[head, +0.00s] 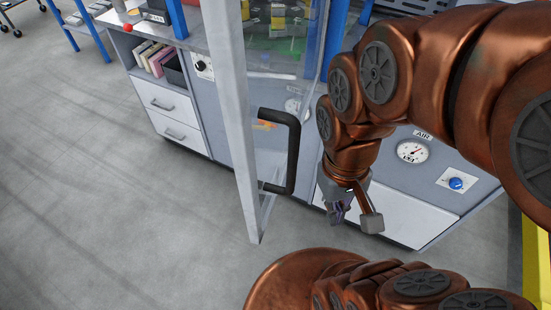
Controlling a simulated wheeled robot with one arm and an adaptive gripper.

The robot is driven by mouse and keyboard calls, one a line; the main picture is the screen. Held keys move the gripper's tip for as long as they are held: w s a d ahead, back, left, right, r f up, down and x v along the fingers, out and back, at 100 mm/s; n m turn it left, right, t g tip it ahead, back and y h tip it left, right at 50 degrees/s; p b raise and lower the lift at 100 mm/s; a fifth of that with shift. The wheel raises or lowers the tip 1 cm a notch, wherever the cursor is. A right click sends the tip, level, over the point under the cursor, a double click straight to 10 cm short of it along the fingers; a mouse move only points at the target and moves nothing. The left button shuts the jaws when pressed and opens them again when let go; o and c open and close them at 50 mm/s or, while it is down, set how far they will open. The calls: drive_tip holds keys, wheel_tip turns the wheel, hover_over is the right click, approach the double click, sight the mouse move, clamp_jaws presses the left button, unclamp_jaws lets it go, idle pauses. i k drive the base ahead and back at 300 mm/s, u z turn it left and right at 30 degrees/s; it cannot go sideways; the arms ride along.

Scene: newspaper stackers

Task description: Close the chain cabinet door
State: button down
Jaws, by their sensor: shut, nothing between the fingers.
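The cabinet door is a clear pane with a pale metal frame (238,125). It stands open, its free edge swung out toward me over the floor. My gripper (355,219) is to the right of the handle and a little lower, pointing down, apart from the door. It is shut and empty. My arm covers the right part of the cabinet, and the door's hinge side is hard to make out.
Behind the door is a grey workbench unit with white drawers (170,103), an AIR gauge (412,151) and a blue knob (456,183). Books (155,58) sit on a shelf at left. A yellow edge (538,262) runs at far right. The grey floor (120,220) at left is clear.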

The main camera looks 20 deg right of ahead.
sight(223, 21)
drive_tip(key=z, duration=1.15)
drive_tip(key=k, duration=1.1)
drive_tip(key=u, duration=1.65)
